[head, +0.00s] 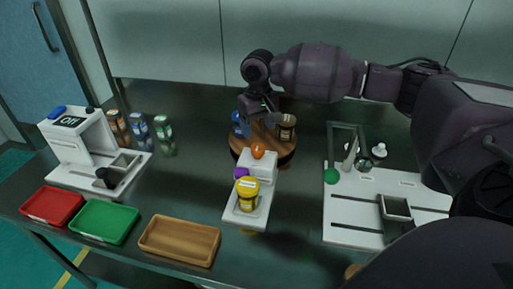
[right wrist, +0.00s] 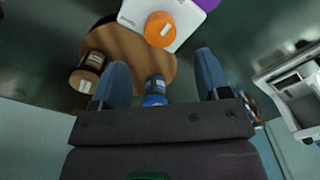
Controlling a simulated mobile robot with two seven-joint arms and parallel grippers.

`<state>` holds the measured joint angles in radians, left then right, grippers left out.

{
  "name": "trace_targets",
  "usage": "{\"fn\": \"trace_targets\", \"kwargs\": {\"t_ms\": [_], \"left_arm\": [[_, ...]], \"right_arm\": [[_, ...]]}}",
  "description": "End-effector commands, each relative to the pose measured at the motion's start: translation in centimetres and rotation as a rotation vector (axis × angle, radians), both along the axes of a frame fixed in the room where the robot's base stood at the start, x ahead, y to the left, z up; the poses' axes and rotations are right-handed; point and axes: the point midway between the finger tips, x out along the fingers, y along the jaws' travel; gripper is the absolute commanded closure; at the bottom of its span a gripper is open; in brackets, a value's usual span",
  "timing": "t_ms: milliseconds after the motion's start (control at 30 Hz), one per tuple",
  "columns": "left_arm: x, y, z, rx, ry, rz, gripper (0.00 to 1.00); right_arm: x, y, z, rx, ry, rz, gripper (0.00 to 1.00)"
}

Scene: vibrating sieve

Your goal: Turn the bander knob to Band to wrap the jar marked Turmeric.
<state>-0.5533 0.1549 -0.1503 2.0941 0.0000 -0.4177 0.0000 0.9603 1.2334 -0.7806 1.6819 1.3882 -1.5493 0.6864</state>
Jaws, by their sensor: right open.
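The white bander (head: 262,172) stands mid-table with an orange knob (head: 258,151) on top and a purple part (head: 241,173) at its side. A jar with a yellow lid (head: 247,190) stands on its front plate; its label is too small to read. In the right wrist view the orange knob (right wrist: 160,29) has a white mark, near the purple part (right wrist: 208,4). My right gripper (head: 258,110) is open above the round wooden stand behind the bander. A blue jar (right wrist: 155,88) shows between its fingers (right wrist: 161,62); I cannot tell whether they touch. My left gripper is out of view.
The round wooden stand (right wrist: 130,47) also holds a brown jar (head: 286,127). A white machine reading "Off" (head: 72,122), several jars, and red (head: 52,205), green (head: 104,221) and wooden (head: 180,240) trays are left.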

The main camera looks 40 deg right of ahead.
Motion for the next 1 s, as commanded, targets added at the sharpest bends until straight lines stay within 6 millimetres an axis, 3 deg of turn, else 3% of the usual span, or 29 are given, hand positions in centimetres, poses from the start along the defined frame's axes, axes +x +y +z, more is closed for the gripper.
{"fn": "trace_targets", "kwargs": {"t_ms": [100,400,867,1000], "left_arm": [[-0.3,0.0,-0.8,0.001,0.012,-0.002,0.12],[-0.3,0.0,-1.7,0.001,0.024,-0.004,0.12],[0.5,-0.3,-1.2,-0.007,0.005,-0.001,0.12],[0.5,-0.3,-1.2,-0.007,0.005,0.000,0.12]], "right_arm": [[0.0,0.0,-2.8,0.000,0.007,0.000,0.31],[0.0,0.0,-6.9,-0.001,0.005,0.001,0.31],[0.0,0.0,-7.8,0.000,0.000,0.001,0.31],[0.0,0.0,-7.8,0.000,0.000,0.001,0.47]]}}
